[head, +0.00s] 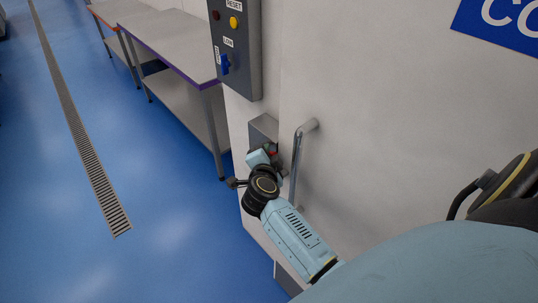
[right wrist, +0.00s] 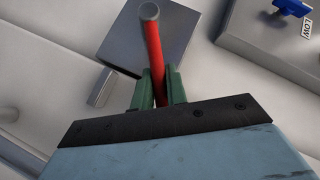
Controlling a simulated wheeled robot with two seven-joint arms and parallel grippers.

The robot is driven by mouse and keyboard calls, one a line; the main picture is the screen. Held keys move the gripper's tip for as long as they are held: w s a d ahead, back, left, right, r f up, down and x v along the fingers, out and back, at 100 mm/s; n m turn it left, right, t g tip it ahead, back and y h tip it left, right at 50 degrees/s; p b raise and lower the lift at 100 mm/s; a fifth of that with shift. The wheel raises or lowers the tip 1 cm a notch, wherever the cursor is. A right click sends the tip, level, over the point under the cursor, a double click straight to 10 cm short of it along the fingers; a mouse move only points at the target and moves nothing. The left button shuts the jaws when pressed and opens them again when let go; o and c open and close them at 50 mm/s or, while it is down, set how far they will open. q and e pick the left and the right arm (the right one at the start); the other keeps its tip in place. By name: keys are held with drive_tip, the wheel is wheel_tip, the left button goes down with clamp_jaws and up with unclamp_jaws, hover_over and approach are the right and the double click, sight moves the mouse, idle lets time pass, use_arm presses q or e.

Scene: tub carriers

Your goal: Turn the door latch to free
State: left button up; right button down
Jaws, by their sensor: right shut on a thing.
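The door latch is a grey box (head: 263,128) on the white door, with a red lever. Only a bit of the red lever shows in the head view, at my right gripper (head: 272,152). In the right wrist view the red lever (right wrist: 168,45) runs from a grey round end down between the green fingers, in front of the grey latch box (right wrist: 125,45). My right gripper (right wrist: 157,92) is shut on the lever. The lever's tip is hidden between the fingers. My left gripper is not in view.
A vertical grey door handle (head: 294,170) stands just right of the latch. A grey control box (head: 240,65) with buttons and a blue switch (head: 224,64) hangs above it. A table (head: 175,40) stands left. The blue floor (head: 160,190) is open there.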

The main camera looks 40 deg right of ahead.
drive_tip(key=shift+w+r, duration=0.1)
drive_tip(key=shift+r, duration=0.05)
idle(0.4)
drive_tip(key=c, duration=1.4)
unclamp_jaws()
drive_tip(key=v, duration=1.3)
drive_tip(key=shift+r+b, duration=0.25)
drive_tip(key=shift+b, duration=0.15)
drive_tip(key=shift+a, duration=0.1)
drive_tip(key=shift+c, duration=0.4)
